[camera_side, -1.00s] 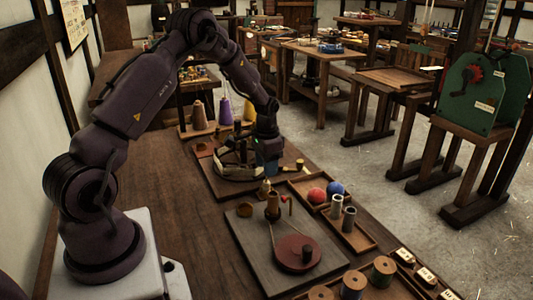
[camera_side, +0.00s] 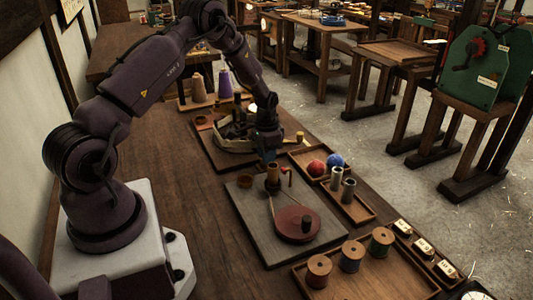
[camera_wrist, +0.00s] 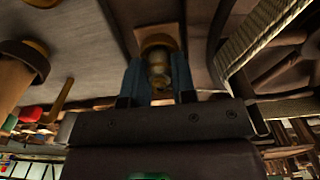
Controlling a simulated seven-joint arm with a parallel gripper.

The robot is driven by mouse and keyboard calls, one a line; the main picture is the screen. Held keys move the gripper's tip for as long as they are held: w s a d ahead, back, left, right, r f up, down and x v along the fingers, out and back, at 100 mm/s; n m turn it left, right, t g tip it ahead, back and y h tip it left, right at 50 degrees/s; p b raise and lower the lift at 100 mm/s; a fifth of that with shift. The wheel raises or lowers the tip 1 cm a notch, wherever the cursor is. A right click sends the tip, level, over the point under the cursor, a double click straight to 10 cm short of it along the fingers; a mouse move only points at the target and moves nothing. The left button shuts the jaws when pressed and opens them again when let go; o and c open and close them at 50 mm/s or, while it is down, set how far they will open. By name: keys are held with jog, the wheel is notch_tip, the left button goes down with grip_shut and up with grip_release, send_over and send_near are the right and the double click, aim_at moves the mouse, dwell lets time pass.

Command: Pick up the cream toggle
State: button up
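My gripper (camera_side: 269,154) points down at the near edge of the tool tray, by the grey board. In the wrist view its two blue fingers (camera_wrist: 159,78) stand apart on either side of a small cream-brass piece (camera_wrist: 158,62) with a brown ring at its top. The fingers look very close to it; I cannot tell whether they press on it. I cannot tell surely that this piece is the cream toggle. In the side view the fingers hide it. No other cream toggle stands out clearly.
A grey board (camera_side: 250,214) with a spool post (camera_side: 272,174) and a red disc (camera_side: 297,222) lies close in front. A small tray with a red ball (camera_side: 316,168) and a blue ball (camera_side: 336,160) is to the right. The tool tray (camera_side: 219,160) lies behind. The table's left side is bare.

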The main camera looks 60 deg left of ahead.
jog(key=shift+c, duration=0.6)
jog(key=shift+r, duration=4)
